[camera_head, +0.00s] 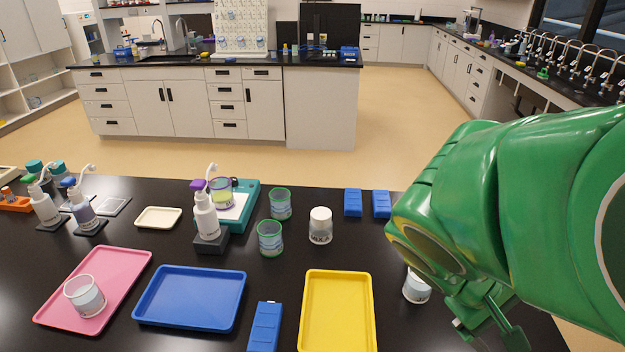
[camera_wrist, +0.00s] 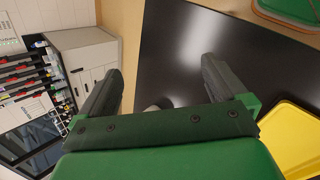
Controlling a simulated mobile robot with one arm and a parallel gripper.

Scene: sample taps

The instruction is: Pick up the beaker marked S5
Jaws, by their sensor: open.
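No S5 marking is legible on any beaker. A clear beaker with a pale label (camera_head: 417,288) stands on the black bench beside my arm, partly hidden by it. Another clear beaker (camera_head: 85,297) sits on the pink tray at the left. My gripper (camera_head: 488,332) is at the lower right, just right of the nearest beaker. In the wrist view its jaws (camera_wrist: 160,72) are open; a small pale thing shows between them, mostly hidden.
A blue tray (camera_head: 192,297), a yellow tray (camera_head: 337,312) and a blue box (camera_head: 265,327) lie along the front. A white jar (camera_head: 320,226) stands mid-bench. Bare bench lies between the jar and the yellow tray.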

